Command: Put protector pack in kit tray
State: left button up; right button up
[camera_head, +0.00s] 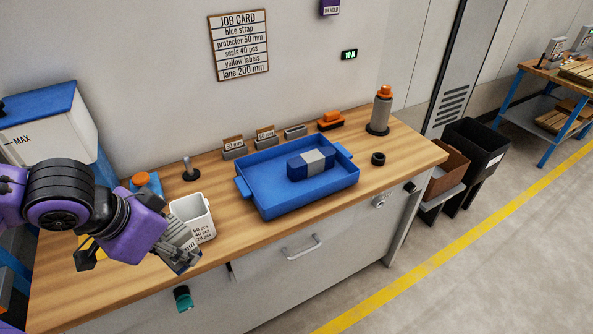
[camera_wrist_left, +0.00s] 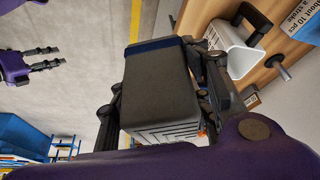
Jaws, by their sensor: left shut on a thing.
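The protector pack (camera_head: 176,236), a grey ridged block, is held at the front left of the bench. The left wrist view shows it large (camera_wrist_left: 160,90), with a dark blue band at its far end. My left gripper (camera_head: 181,252) is shut on it, one finger on each side, near the white cup. The blue kit tray (camera_head: 268,208) sits mid-bench, to the right of the gripper, and holds a blue block with a light grey band (camera_head: 311,164). My right gripper (camera_wrist_left: 45,58) shows only in the left wrist view, with its fingers apart and empty.
The white marked cup (camera_head: 201,226) stands between my left gripper and the tray. A short post (camera_head: 188,170) is behind it. Small labelled holders (camera_head: 265,138) line the wall behind the tray. A black ring (camera_head: 378,159) and an orange-topped bottle (camera_head: 382,108) stand to the right.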

aim_at(268, 179)
jog(key=i, duration=0.9)
